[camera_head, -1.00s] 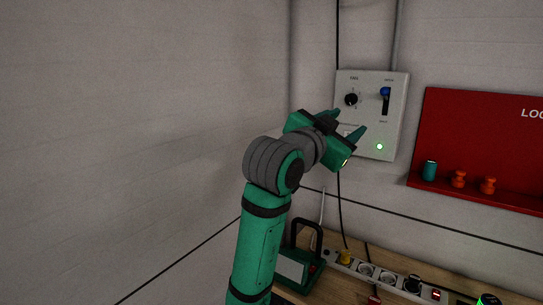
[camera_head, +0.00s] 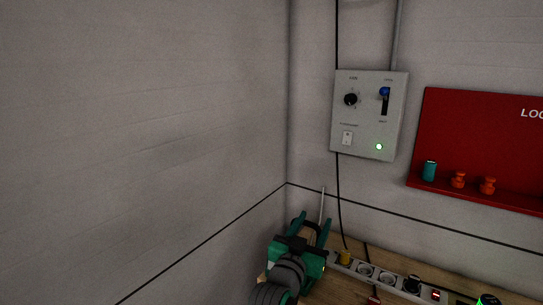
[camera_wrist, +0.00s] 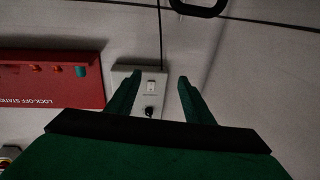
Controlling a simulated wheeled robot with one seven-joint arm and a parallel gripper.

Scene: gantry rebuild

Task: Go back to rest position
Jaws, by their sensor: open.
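My gripper (camera_head: 312,226) is green and black, low in the head view, in front of the wooden bench's left end. Its two fingers stand apart with nothing between them. In the wrist view my gripper (camera_wrist: 158,92) is also open and empty. The grey control box (camera_head: 350,117) hangs on the back wall, well above my gripper and apart from it. It has a black knob, a lever with a blue end and a lit green lamp. The box (camera_wrist: 152,72) appears upside down beyond the fingers in the wrist view.
A red lock-off board (camera_head: 470,135) with a teal item and two orange items is on the wall at right. A power strip (camera_head: 375,275) lies on the wooden bench (camera_head: 338,290). A dark handle (camera_wrist: 198,8) shows in the wrist view. Open space lies before the left wall.

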